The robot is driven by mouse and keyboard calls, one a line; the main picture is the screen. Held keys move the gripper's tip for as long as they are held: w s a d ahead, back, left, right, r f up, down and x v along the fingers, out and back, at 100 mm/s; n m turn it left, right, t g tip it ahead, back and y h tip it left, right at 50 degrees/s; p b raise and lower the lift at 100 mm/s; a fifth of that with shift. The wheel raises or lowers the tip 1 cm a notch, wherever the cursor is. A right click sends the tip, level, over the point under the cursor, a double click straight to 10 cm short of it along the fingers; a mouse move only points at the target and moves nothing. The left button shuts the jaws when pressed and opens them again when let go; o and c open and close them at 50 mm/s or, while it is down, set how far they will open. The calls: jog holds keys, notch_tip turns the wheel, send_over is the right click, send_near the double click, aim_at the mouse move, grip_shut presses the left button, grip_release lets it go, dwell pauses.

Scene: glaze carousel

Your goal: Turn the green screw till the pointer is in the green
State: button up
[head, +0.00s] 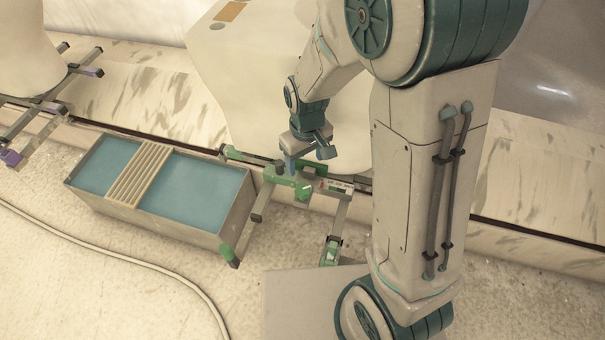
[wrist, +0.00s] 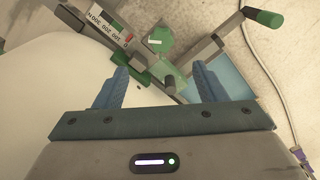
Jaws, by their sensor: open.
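The green screw head (wrist: 160,38) shows in the wrist view, ahead of my fingertips and near the gap between them. In the head view a green part of the screw area (head: 304,190) lies just below and right of my gripper (head: 290,166). My gripper also shows in the wrist view (wrist: 160,70), with its two blue fingers apart and nothing held. I cannot make out the pointer.
A tray of blue liquid (head: 205,190) with a slatted rack across it stands left of the clamp frame. Green-tipped bars (head: 229,253) stick out near it. A large pale rounded body (head: 245,85) stands behind. A cable (head: 130,245) crosses the floor.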

aim_at(303, 189)
jog(key=f+b, duration=0.1)
jog(key=f, duration=0.8)
jog(key=f+b, duration=0.1)
jog(key=f, duration=0.3)
jog(key=shift+w+a+f+b, duration=0.3)
jog(key=shift+w+b, duration=0.05)
jog(key=c, duration=1)
